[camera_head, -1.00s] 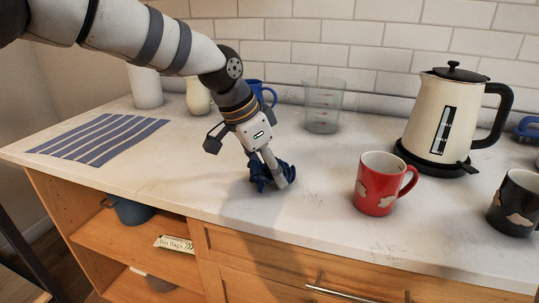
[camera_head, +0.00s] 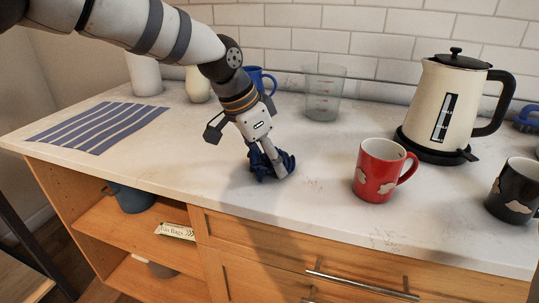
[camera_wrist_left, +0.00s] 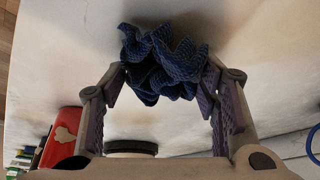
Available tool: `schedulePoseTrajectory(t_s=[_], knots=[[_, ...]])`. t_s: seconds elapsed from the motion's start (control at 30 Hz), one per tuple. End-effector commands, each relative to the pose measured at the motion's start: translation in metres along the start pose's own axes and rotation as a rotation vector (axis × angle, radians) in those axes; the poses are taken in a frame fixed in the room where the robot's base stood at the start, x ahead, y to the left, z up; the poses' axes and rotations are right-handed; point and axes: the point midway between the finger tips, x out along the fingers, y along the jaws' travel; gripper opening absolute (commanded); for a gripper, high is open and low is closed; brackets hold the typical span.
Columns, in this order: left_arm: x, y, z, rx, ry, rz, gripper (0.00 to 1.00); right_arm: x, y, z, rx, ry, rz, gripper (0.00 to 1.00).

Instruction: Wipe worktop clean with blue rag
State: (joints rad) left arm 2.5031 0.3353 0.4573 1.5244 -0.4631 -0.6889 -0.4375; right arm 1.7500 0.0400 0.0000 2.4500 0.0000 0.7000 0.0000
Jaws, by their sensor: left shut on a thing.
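The blue rag (camera_head: 262,164) is bunched up on the pale worktop (camera_head: 215,165) near its front edge. My left gripper (camera_head: 272,168) points down and is shut on the rag, pressing it at or very near the surface. In the left wrist view the rag (camera_wrist_left: 165,62) is crumpled between the two fingertips (camera_wrist_left: 163,80). Faint dark marks show on the worktop to the right of the rag and near the front edge below the red mug. My right gripper is not in view.
A red mug (camera_head: 378,172) stands right of the rag, with a black mug (camera_head: 512,190) further right. A kettle (camera_head: 450,105), a clear measuring cup (camera_head: 323,95) and a blue mug (camera_head: 257,80) stand behind. A striped cloth (camera_head: 100,126) lies at left.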

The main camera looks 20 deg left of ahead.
Motion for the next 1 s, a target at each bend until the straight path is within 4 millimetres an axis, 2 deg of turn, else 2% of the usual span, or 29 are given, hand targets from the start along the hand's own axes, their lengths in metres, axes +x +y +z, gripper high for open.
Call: schedulePoseTrajectory(t_s=[0.57,0.87,1.0], knots=[[0.007,0.000,0.004,0.000,0.000,0.000,0.40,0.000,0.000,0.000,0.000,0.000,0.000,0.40],[0.001,-0.019,0.021,-0.004,-0.002,0.001,0.40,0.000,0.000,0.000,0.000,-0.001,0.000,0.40],[0.001,-0.020,0.023,-0.001,-0.005,0.002,0.40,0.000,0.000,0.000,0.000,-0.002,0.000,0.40]])
